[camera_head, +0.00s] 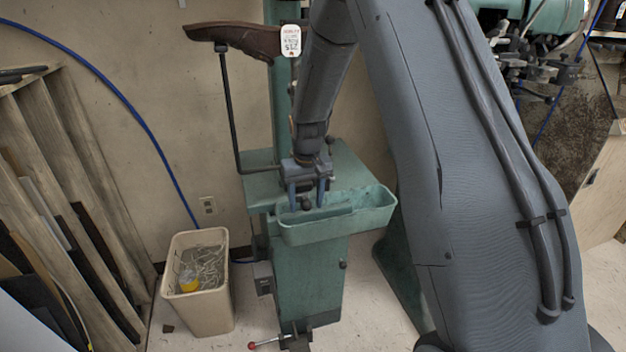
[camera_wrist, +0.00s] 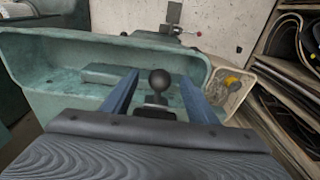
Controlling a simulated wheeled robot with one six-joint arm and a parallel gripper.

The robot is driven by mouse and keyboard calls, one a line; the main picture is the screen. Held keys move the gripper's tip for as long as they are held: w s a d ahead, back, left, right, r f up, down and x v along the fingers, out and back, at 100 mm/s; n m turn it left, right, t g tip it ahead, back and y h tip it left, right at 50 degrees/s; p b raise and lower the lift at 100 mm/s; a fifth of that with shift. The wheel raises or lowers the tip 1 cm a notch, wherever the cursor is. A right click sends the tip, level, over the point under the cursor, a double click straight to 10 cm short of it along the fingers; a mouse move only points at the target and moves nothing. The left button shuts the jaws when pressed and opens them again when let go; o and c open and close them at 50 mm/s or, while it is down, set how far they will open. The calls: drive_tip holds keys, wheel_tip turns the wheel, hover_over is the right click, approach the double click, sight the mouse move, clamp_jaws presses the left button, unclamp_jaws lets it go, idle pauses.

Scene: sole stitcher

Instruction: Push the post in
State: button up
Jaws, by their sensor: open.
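My gripper (camera_head: 306,193) is open, pointing down in front of the green sole stitcher (camera_head: 312,275), just behind its green tray. In the wrist view its two blue fingers (camera_wrist: 159,84) stand on either side of a black ball knob (camera_wrist: 159,79) on a short dark stem, with gaps showing on both sides. The knob (camera_head: 306,204) also shows between the fingers in the head view. A dark bent post (camera_head: 231,110) rises at the machine's left with a brown shoe (camera_head: 235,37) at its top. Which part is the post to push is not clear.
The green tray (camera_head: 381,213) sits close below and in front of my gripper. A beige bin (camera_head: 208,315) with scraps stands at the lower left, and a wooden rack (camera_head: 95,190) at the far left. A red-tipped lever (camera_head: 254,346) sticks out near the floor.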

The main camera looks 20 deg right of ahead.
wheel_tip(320, 180, up, 7)
drive_tip(key=s+p, duration=0.2)
drive_tip(key=p, duration=0.3)
idle(0.3)
drive_tip(key=s+r, duration=0.3)
drive_tip(key=s, duration=1)
drive_tip(key=s+r, duration=0.4)
drive_tip(key=s, duration=1)
drive_tip(key=shift+s+r, duration=0.2)
drive_tip(key=shift+r, duration=0.1)
